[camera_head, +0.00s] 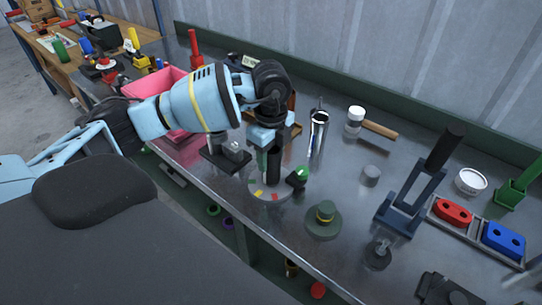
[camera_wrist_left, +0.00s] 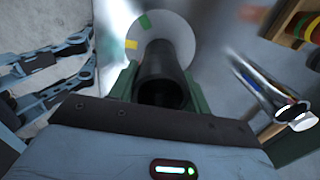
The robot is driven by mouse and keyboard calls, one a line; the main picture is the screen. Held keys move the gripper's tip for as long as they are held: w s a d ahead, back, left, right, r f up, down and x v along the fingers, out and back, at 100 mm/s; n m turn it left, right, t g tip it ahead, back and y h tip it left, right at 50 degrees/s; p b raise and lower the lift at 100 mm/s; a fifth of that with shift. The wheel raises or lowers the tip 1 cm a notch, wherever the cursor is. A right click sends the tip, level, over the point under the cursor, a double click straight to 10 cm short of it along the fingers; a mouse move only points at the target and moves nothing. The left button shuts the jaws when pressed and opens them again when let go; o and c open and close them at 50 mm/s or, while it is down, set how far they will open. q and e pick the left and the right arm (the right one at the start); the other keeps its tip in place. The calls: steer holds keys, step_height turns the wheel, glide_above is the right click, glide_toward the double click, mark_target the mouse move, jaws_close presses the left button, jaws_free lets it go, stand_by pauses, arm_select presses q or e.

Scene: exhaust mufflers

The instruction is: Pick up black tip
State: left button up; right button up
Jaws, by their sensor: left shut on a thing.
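The black tip (camera_head: 273,166) is a dark upright tube standing over a pale round disc (camera_head: 257,188) with coloured marks. My left gripper (camera_head: 267,158) comes down on it from above, with green fingers shut on its sides. In the left wrist view the black tip (camera_wrist_left: 163,75) shows its open end between the fingers of the left gripper (camera_wrist_left: 162,95). The disc (camera_wrist_left: 140,30) lies beyond its far end. I cannot tell whether the tip touches the disc.
A chrome tube (camera_head: 318,130) stands right of the gripper, and a small black and green part (camera_head: 298,178) sits close by. A grey-green flanged piece (camera_head: 324,218) is in front. A pink bin (camera_head: 160,85) is behind my arm. A dark blue stand (camera_head: 410,195) is at right.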

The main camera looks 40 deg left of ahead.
arm_select(q)
steer(key=shift+r, duration=0.15)
step_height(320, 180, up, 10)
steer(key=shift+f, duration=0.1)
stand_by(0.3)
